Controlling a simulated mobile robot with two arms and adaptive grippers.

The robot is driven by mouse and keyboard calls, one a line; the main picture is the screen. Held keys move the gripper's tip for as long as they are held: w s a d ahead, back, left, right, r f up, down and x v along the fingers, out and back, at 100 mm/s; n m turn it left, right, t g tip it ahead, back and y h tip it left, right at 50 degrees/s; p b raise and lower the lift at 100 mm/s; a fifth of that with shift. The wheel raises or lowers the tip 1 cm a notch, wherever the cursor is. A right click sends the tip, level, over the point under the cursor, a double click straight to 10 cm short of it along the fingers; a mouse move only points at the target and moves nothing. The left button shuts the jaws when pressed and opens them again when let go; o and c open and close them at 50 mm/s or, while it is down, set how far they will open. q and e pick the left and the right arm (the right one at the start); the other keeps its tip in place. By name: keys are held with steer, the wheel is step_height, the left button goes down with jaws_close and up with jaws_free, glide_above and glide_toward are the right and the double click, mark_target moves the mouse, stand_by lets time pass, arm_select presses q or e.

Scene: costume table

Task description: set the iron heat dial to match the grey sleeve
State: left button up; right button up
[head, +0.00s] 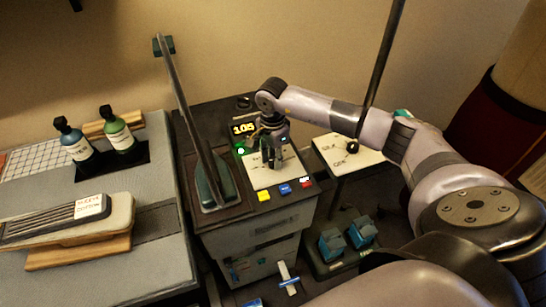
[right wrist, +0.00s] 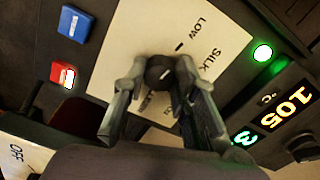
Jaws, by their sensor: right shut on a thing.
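The dark heat dial (right wrist: 160,72) sits on a white panel (right wrist: 125,50) marked LOW and SILK; another word is partly hidden by a finger. A short white mark on the dial tilts toward the upper right in the right wrist view. My right gripper (right wrist: 158,82) is shut on the dial, with a finger on each side. In the head view the right gripper (head: 272,158) reaches down onto the panel and hides the dial. The display (right wrist: 290,103) reads 105 °C. The grey striped sleeve (head: 50,222) lies on a padded board at left, with a small white lettered label (head: 90,206).
Yellow (head: 264,196), blue (head: 285,189) and red (head: 306,183) buttons line the panel's front. A green lamp (right wrist: 262,52) is lit. Two bottles (head: 118,130) stand at back left.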

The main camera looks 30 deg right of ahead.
jaws_close()
steer(key=shift+m, duration=0.3)
steer(key=m+b, duration=0.2)
steer(key=m, duration=0.1)
steer(key=shift+f+m, duration=0.1)
steer(key=shift+m, duration=0.3)
steer(key=m+b, duration=0.2)
steer(key=m, duration=0.4)
steer(key=shift+w+d, duration=0.1)
steer(key=m+b, duration=0.1)
steer(key=m, duration=0.5)
steer(key=shift+m, duration=0.4)
steer(key=m, duration=0.6)
steer(key=shift+d+b, duration=0.1)
steer(key=shift+b, duration=0.2)
steer(key=shift+m, duration=0.4)
